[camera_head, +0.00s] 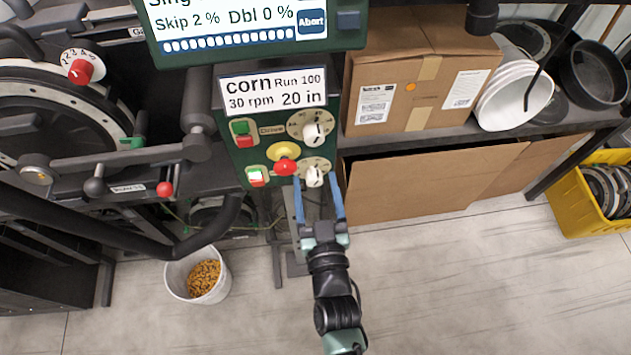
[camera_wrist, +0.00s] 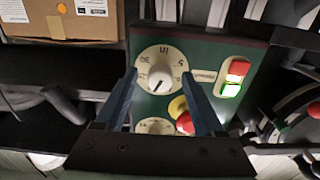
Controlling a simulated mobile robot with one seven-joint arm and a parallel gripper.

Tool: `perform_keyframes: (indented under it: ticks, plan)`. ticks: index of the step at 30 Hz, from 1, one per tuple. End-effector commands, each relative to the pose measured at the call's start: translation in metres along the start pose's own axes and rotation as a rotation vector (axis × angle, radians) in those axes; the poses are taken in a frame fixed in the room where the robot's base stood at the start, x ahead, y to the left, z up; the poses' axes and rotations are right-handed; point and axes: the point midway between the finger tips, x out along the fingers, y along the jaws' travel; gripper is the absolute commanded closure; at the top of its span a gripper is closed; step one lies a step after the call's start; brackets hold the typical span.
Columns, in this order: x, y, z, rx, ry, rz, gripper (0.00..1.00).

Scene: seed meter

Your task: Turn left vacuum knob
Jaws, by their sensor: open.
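The vacuum knob (camera_head: 314,176) is the lower white knob on the dark green control panel (camera_head: 226,107), with a cream dial behind it. In the wrist view the knob (camera_wrist: 160,82) shows upside down, on a dial marked "in". My gripper (camera_head: 316,181) is open, its blue fingers pointing at this dial. In the wrist view one finger appears on each side of the knob; contact is not visible, and I cannot tell whether the tips reach past its face.
The drive knob (camera_head: 314,132) is just above. A red emergency button (camera_head: 285,167) on a yellow base and switches (camera_head: 257,177) sit to the left. A cardboard box (camera_head: 422,82) is on the right. A white bucket (camera_head: 178,277) of corn stands on the floor. Floor at lower right is clear.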

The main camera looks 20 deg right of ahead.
Motion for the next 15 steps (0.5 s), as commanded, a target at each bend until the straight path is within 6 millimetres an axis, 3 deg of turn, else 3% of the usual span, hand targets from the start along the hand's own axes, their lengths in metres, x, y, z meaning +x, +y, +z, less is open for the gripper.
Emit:
perform_keyframes:
  ticks: [11, 15]
  plan:
    - [0.006, 0.0001, 0.0003, 0.0, -0.001, 0.0, 0.3]
    - [0.0059, 0.0001, 0.0003, 0.0, -0.001, 0.001, 0.51]
